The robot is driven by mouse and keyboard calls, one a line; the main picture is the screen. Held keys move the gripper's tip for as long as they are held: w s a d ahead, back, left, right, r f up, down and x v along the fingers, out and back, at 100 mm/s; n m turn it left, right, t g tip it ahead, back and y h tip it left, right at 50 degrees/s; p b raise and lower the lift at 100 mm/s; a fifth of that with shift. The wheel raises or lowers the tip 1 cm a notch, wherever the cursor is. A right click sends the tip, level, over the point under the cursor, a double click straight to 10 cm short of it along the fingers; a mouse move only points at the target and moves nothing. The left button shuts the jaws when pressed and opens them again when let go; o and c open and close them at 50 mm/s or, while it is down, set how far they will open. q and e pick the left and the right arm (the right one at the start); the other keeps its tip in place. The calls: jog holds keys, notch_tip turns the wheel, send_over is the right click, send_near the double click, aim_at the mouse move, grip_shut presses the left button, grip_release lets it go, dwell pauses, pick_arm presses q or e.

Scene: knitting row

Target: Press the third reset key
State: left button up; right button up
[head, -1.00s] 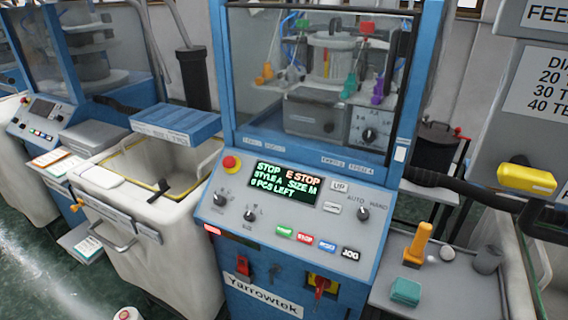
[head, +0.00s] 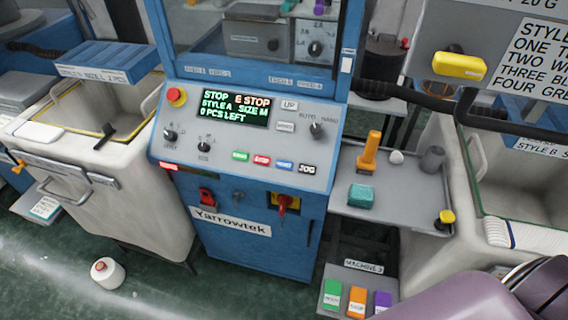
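The machine's sloping grey control panel (head: 245,135) is in the middle of the head view. Its lower edge has a row of keys: a green key (head: 240,156), a red key (head: 262,160), a blue key (head: 285,164) and a black JOG key (head: 307,169). The blue key is third from the left; its lettering is too small to read surely. The display (head: 235,107) reads STOP, E STOP, STYLE A, SIZE M, 0 PCS LEFT. Neither gripper is in view.
A grey side shelf (head: 345,205) right of the machine holds an orange-yellow tool (head: 370,152) and a teal block (head: 362,194). A low box with green, orange and purple packs stands below. A white cone (head: 107,271) is on the floor. The space before the panel is clear.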

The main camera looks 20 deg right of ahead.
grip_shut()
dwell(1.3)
